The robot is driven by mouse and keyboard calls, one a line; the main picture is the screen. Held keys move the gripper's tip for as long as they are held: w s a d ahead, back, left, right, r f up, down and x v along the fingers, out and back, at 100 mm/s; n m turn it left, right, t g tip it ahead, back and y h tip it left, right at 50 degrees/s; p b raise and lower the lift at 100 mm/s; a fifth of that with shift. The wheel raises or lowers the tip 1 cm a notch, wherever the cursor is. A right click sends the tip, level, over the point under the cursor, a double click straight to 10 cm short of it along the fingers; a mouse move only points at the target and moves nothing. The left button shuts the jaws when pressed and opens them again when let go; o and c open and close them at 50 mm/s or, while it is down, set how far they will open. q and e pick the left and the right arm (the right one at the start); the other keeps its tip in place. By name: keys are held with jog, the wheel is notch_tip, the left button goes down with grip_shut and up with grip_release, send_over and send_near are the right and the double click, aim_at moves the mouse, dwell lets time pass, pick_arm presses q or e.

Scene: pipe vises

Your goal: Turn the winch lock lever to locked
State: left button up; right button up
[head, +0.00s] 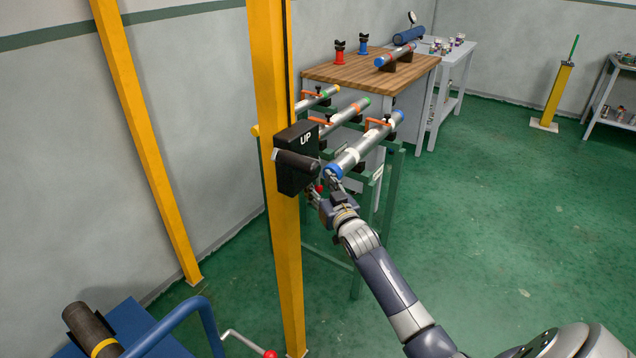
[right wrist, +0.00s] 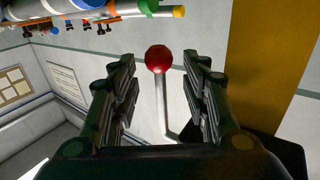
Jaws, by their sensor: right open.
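A lever with a red ball knob (head: 320,188) sits at the lower right of a black box (head: 296,160) marked "UP" on the yellow post. In the right wrist view, the red knob (right wrist: 158,58) tops a thin grey rod that bends at its lower end. My right gripper (head: 325,184) is open beside the black box. In the right wrist view, the fingers of my right gripper (right wrist: 159,72) stand on both sides of the knob and rod, with gaps left and right. Whether the knob lies fully between the fingertips or just beyond them, I cannot tell. My left gripper is not in view.
The yellow post (head: 271,80) stands close to my right gripper. Several pipes with coloured ends, one a blue-ended pipe (head: 365,150), lie on a green stand right behind it. A blue cart with a dark roll (head: 90,328) is at lower left.

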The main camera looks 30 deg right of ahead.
jog(key=shift+w+d, duration=0.15)
jog(key=shift+w, duration=0.5)
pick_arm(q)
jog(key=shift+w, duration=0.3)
pick_arm(e)
jog(key=shift+c, duration=1.1)
grip_shut()
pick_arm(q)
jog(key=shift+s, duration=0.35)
pick_arm(e)
jog(key=shift+f, duration=0.1)
